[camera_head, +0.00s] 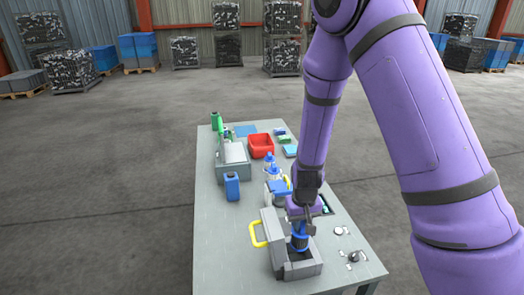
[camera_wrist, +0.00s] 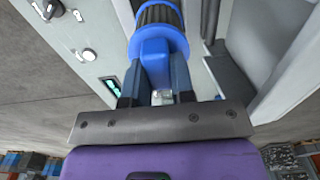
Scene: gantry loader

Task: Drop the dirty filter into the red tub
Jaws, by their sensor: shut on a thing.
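The dirty filter is a blue-capped cylinder (camera_head: 299,240) with dark pleats. It stands upright at the grey housing with the yellow handle, and its lower end is hidden by the housing wall. In the wrist view the filter (camera_wrist: 157,22) shows its pleats and a blue grip block between my fingers. My gripper (camera_head: 301,222) is shut on that block from above; it also shows in the wrist view (camera_wrist: 155,85). The red tub (camera_head: 261,153) sits farther back on the table, and its inside looks empty.
The grey housing (camera_head: 306,269) has a raised lid at left with a yellow handle (camera_head: 258,234). Knobs (camera_head: 353,256) are at right. The left front tabletop is bare.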

